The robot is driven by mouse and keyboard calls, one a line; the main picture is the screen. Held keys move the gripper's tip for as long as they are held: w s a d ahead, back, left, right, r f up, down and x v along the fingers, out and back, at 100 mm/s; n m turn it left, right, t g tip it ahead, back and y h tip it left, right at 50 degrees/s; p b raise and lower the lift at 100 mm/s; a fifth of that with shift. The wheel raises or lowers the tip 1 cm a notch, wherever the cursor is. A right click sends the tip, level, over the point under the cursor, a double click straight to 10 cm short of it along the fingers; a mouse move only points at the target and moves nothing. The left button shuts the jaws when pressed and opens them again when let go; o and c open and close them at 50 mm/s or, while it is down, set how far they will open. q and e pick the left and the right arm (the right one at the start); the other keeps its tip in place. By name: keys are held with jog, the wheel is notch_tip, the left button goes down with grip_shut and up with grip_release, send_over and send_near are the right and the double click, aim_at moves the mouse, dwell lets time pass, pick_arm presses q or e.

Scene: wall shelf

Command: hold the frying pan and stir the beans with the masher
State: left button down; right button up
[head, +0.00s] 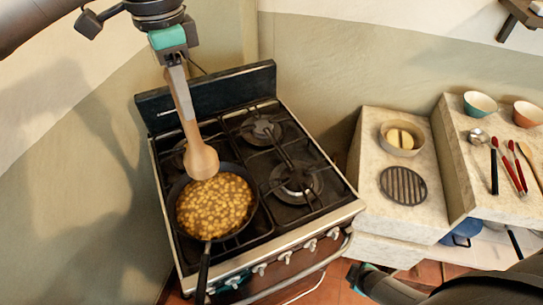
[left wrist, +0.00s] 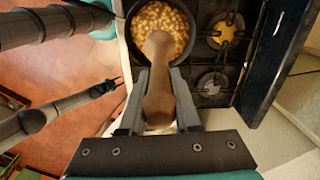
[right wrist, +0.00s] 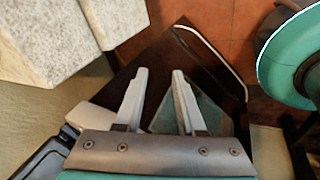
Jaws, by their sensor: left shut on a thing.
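The dark frying pan (head: 254,212) sits on the front left burner, its handle (head: 203,272) pointing past the stove's front edge. Brown beans (head: 213,207) fill it; they also show in the left wrist view (left wrist: 180,25). My left gripper (head: 174,62) is shut on the wooden masher (head: 185,110), which hangs broad end down. That end overlaps the far edge of the beans in the head view; I cannot tell whether it touches them. The left wrist view shows the masher (left wrist: 158,85) between the fingers. My right gripper (right wrist: 158,75) is open and empty, away from the pan, right of the stove's front.
The stove (head: 330,205) has free burners right of the pan and knobs along its front. A stone counter (head: 372,160) to the right holds a pot (head: 401,149), a round grate (head: 403,185), bowls (head: 480,103) and several utensils (head: 510,165). A wall stands close on the left.

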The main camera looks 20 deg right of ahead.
jog(key=w+d+r+n+t+h, duration=0.1)
jog(key=w+d+r+n+t, duration=0.1)
jog(key=w+d+r, duration=0.75)
jog(key=w+d+r+n+t+h, duration=0.1)
jog(key=w+d+r+n+t, duration=0.2)
jog(key=w+d+r, duration=0.65)
jog(key=w+a+r+m+y, duration=0.1)
jog(key=w+a+r+m, duration=0.1)
jog(key=w+a+r, duration=0.35)
jog(key=w+a+r+m+y, duration=0.2)
jog(key=w+a, duration=0.6)
notch_tip(320, 180, up, 12)
jog(key=f+m+g+y, duration=0.1)
jog(key=m+g+y, duration=0.4)
jog(key=m+g, duration=0.1)
send_over(252, 181)
jog(key=s+d, duration=0.3)
jog(key=d, duration=0.1)
jog(key=x, duration=1)
jog(key=shift+w+a+f, duration=0.2)
jog(key=shift+a+f, duration=0.05)
jog(key=shift+f, duration=0.05)
